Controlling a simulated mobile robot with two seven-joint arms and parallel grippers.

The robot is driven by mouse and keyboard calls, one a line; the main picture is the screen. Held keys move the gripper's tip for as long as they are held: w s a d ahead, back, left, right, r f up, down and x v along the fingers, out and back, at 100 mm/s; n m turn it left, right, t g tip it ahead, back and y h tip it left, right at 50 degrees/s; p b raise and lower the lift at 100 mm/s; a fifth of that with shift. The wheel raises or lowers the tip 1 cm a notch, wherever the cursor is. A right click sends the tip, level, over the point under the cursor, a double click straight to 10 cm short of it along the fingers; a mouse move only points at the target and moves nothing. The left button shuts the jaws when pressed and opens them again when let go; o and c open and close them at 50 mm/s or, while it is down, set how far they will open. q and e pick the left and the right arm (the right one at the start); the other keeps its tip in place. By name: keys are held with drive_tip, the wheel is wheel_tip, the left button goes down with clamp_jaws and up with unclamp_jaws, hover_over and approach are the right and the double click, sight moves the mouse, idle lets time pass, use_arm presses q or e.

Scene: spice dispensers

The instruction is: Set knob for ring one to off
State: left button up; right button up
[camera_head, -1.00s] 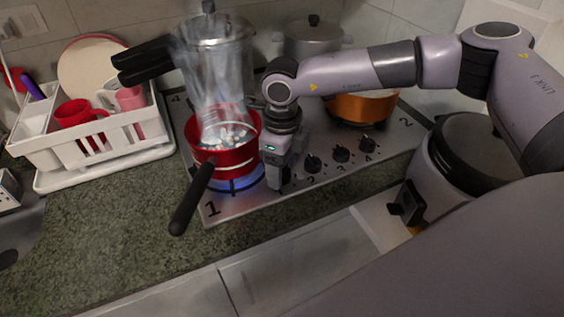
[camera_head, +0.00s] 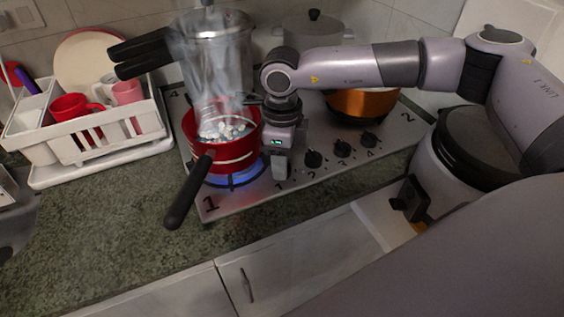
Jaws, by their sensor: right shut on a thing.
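The knob for ring one is hidden behind my right gripper (camera_head: 280,171), at the left end of the knob row on the steel hob (camera_head: 330,180). My right gripper points down there and is shut on that knob. How far the knob is turned cannot be seen. Blue flame (camera_head: 232,179) burns on ring one under the red pot (camera_head: 232,155), which steams. The other knobs, for ring two (camera_head: 313,159), ring three (camera_head: 342,149) and ring four (camera_head: 369,139), stand in a row to the right of the gripper. My left gripper is not in view.
The red pot's black handle (camera_head: 188,190) sticks out over the counter's front. An orange pot (camera_head: 362,103) and a grey lidded pot (camera_head: 314,38) are at the back. A white dish rack (camera_head: 95,150) stands left.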

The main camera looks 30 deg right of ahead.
drive_tip(key=shift+n+b, duration=1.25)
drive_tip(key=shift+n, duration=0.85)
drive_tip(key=shift+r, duration=0.1)
drive_tip(key=shift+w, duration=0.1)
drive_tip(key=o, duration=1.1)
drive_tip(key=shift+c, duration=0.2)
drive_tip(key=shift+r+b, duration=0.45)
drive_tip(key=shift+r, duration=3.15)
